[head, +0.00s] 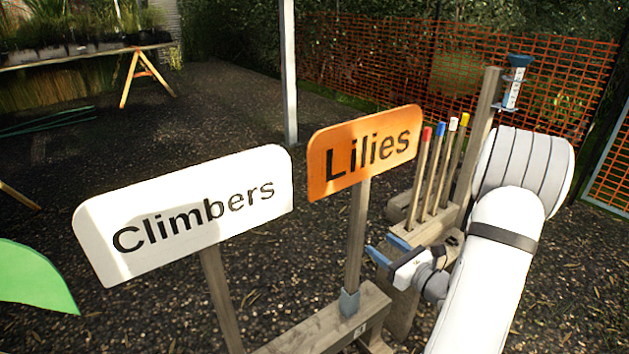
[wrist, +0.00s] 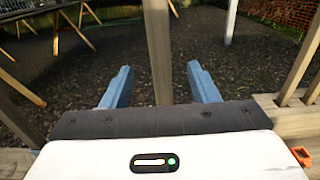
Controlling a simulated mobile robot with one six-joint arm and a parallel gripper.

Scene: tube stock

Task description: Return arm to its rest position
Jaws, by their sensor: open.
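My gripper (head: 381,244) is open, its two blue fingers pointing left toward the wooden post of the orange Lilies sign (head: 364,152). In the head view the post (head: 357,230) stands just left of the fingertips. In the wrist view my gripper (wrist: 160,85) has the upright post (wrist: 158,45) showing in the gap between its spread fingers, touching neither. I cannot tell whether the post is between the fingers or just beyond them. The Lilies post stands upright in a blue-grey socket (head: 349,303) on a wooden beam.
The white Climbers sign (head: 190,210) stands to the left on its own post. Several stakes with coloured tips (head: 440,160) stand in a wooden holder behind my gripper. A tall post (head: 480,130) rises beside my arm. Orange mesh fencing (head: 400,60) and a plant bench (head: 80,52) are farther back.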

